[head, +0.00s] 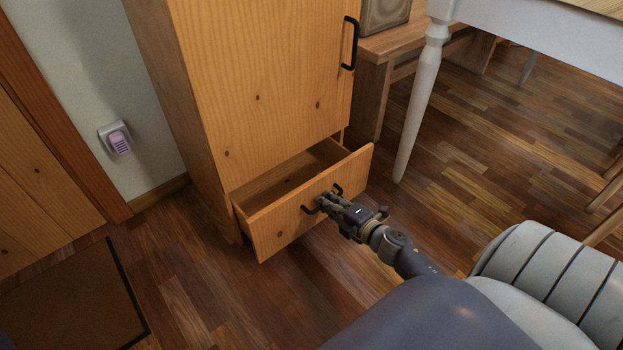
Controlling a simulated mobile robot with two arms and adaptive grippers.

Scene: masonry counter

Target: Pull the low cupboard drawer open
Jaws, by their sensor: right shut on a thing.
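The low drawer (283,228) of the tall wooden cupboard (260,75) is pulled partly out, and its empty-looking inside shows behind the front panel. A dark bar handle (310,210) sits on the drawer front. My right gripper (324,204) reaches in from the lower right and is shut on this handle, hiding its middle part. The cupboard door above the drawer is closed and has its own black handle (350,43). My left gripper is not in view.
A white table leg (421,95) stands to the right of the cupboard, with a wooden bench (372,75) behind it. A brown mat (75,305) lies at the lower left. The wood floor in front of the drawer is clear.

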